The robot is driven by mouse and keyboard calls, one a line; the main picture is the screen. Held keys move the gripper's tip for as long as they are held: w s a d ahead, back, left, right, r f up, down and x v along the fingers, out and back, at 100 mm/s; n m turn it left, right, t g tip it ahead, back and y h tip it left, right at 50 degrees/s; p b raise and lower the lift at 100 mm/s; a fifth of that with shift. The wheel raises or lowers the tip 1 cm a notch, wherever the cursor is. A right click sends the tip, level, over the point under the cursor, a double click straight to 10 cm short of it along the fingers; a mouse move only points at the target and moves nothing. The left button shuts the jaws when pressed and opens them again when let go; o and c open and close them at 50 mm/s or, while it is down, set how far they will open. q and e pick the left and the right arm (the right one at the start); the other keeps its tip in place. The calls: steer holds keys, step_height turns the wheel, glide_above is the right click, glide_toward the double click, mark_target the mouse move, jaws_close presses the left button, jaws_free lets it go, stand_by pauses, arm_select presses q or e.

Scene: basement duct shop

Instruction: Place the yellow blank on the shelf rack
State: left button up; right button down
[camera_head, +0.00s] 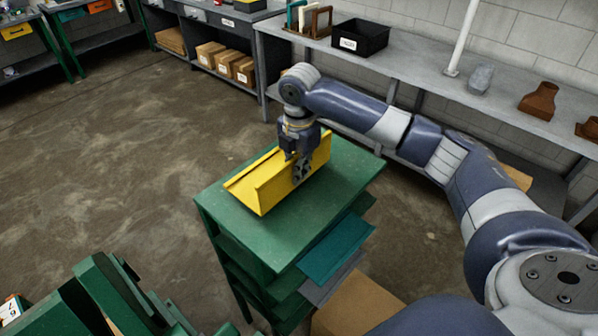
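The yellow blank (262,193), a bent sheet with an upright wall, is on or just over the top of a green shelved stand (290,238). I cannot tell whether it touches the top. My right gripper (301,171) points down at the blank's upright wall, near its far right end. One finger shows against the wall's right side; the other is hidden behind the wall, so its closure is unclear. My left gripper is not in view. I cannot tell whether this green stand is the shelf rack.
Teal (338,250) and grey sheets stick out of the stand's lower shelves, above a cardboard box (357,306). Green framework (110,290) stands at lower left. A grey bench (430,76) along the wall holds a black bin (360,38) and brown fittings. Floor left of the stand is clear.

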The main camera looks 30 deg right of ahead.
steer(key=shift+w+d, duration=0.2)
steer(key=shift+w, duration=0.05)
steer(key=shift+w+d, duration=0.15)
steer(key=f+p, duration=0.2)
steer(key=f, duration=0.1)
steer(key=shift+w+d+f+p, duration=0.1)
steer(key=shift+w+f+p, duration=0.1)
steer(key=shift+p, duration=0.15)
steer(key=shift+f, duration=0.1)
steer(key=c, duration=2.3)
jaws_free()
steer(key=shift+f, duration=0.2)
steer(key=o, duration=0.5)
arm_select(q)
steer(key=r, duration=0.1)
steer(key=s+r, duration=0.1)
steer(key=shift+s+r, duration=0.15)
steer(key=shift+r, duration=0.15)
